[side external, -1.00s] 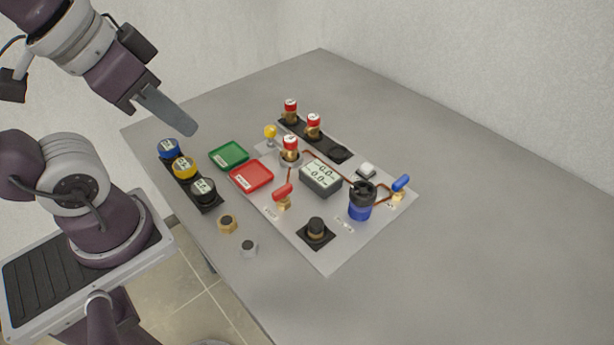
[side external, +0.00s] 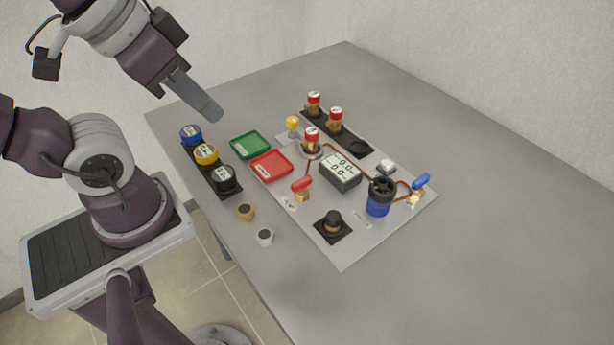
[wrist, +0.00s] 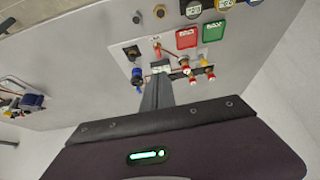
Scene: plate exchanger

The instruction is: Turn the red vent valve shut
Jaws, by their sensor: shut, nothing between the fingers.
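The red vent valve has a red lever handle (side external: 301,184) on a small brass body, near the left edge of the grey board (side external: 375,235). The handle lies slanted, its right end higher in the side view. In the wrist view the red handle (wrist: 157,46) is small, just beyond the fingertips in the picture. My gripper (side external: 214,115) is shut and empty, high above the table's left part, up and left of the valve and clear of it. It shows in the wrist view (wrist: 161,70), where the fingers cover part of the board.
A blue-handled valve (side external: 420,181), a blue cylinder with black top (side external: 380,197), a display box (side external: 340,172) and red-capped bottles (side external: 312,140) stand around the valve. Green (side external: 250,146) and red (side external: 271,166) trays lie left of it. The table's right side is free.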

